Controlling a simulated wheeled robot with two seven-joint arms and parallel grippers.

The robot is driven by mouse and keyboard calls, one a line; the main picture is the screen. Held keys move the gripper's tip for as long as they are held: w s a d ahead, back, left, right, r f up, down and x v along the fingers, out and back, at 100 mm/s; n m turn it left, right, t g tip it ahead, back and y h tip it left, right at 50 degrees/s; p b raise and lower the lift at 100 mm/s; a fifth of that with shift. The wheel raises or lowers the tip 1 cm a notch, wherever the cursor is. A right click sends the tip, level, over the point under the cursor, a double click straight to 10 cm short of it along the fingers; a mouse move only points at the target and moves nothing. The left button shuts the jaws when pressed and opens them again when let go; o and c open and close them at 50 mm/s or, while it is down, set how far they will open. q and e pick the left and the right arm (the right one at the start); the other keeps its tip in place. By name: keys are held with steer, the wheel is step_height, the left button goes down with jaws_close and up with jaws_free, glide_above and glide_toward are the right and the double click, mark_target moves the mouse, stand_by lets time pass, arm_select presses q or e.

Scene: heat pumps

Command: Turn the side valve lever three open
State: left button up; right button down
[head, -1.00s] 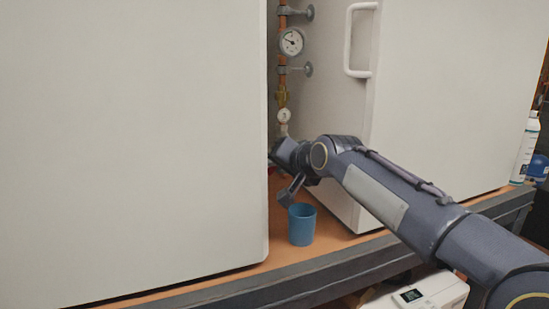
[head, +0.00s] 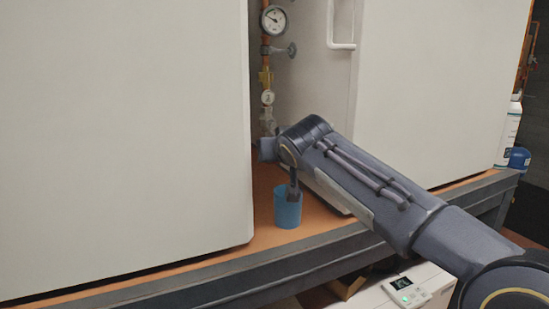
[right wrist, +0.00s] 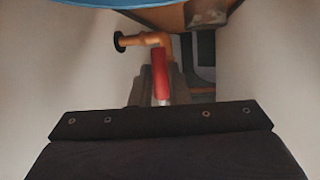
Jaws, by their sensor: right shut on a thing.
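In the right wrist view a red lever (right wrist: 160,68) stands between the two fingers of my right gripper (right wrist: 158,86), which is shut on it. A copper pipe (right wrist: 152,38) with a black round end lies just beyond the lever. In the head view my right arm reaches from the right into the gap between two white panels. Above the wrist, a copper pipe run carries a large gauge (head: 273,19), a brass fitting (head: 265,76) and a small gauge (head: 267,97). My left gripper is not in view.
A blue cup (head: 287,212) stands on the orange bench top, directly below my right wrist. White panels (head: 120,130) and (head: 430,90) flank the narrow gap. A white handle (head: 341,45) is on the right one. A white bottle (head: 508,135) stands far right.

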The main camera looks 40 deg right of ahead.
steer(key=shift+d+f, duration=0.1)
steer(key=shift+f, duration=0.05)
stand_by(0.3)
steer(key=c, duration=1.4)
jaws_free()
steer(key=b+v, duration=0.1)
steer(key=v, duration=0.7)
steer(key=shift+c, duration=0.4)
steer(key=shift+c, duration=1.2)
